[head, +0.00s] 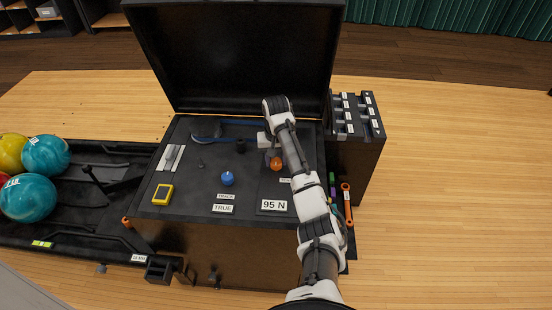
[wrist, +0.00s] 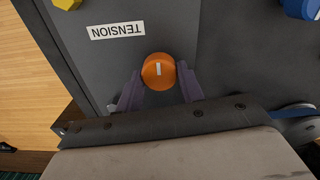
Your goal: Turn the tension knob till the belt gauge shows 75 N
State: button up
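The orange tension knob (head: 276,163) stands on the black panel inside the open machine. In the wrist view the knob (wrist: 158,71) carries a white pointer line running nearly straight up and down the picture. The TENSION label (wrist: 117,30) reads upside down there. My gripper (wrist: 158,84) is open, with one finger at each side of the knob and small gaps between fingers and knob. In the head view, my wrist partly hides the gripper, and its fingertips are hard to make out.
A blue knob (head: 228,178) and a yellow device (head: 163,194) are on the panel to the left. The raised lid (head: 240,55) stands behind. A black box with labelled slots (head: 358,115) is at the right. Bowling balls (head: 28,197) lie in the left tray.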

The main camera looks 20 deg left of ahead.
jog(key=c, duration=0.4)
jog(key=shift+r+n, duration=0.1)
jog(key=shift+n, duration=0.3)
